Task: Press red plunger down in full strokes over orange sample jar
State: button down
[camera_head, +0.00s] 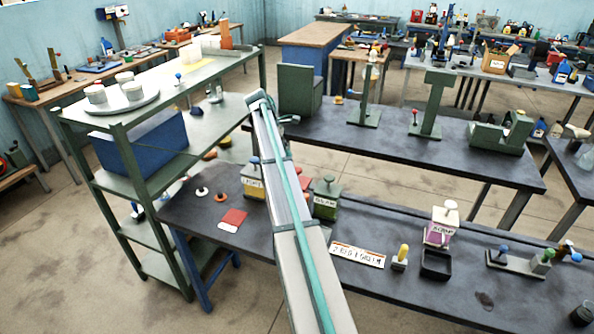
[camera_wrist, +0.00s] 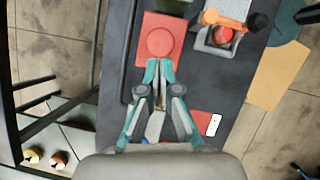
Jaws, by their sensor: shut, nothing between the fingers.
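In the wrist view my gripper (camera_wrist: 160,64) is shut and empty, pointing at the near edge of a red square block with a round red disc (camera_wrist: 160,42) on it. To its right is a grey square body with a red ball-shaped knob (camera_wrist: 222,34) and an orange bar (camera_wrist: 233,20) ending in a dark round part. I cannot tell for sure which red top is the plunger. I cannot clearly make out the orange sample jar. In the head view my arm hides the gripper and this spot.
The dark table (camera_head: 400,262) bears a yellow labelled container (camera_head: 252,186) and a green one (camera_head: 325,204) beside my arm. A red patch (camera_head: 234,215) lies at left. A green shelf (camera_head: 118,165) stands close by at left. A purple-and-white container (camera_head: 440,228) stands right.

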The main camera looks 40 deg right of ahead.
jog(key=shift+b+x, duration=1.3)
jog(key=shift+x, duration=1.15)
jog(key=shift+f+b, duration=0.3)
jog(key=shift+f, duration=1.35)
jog(key=shift+w+a+r+p, duration=0.6)
jog(key=shift+w+a+p, duration=0.1)
jog(key=shift+w+a, duration=0.4)
jog(key=shift+w, duration=0.05)
jog(key=v, duration=1.2)
jog(key=shift+s+d, duration=0.1)
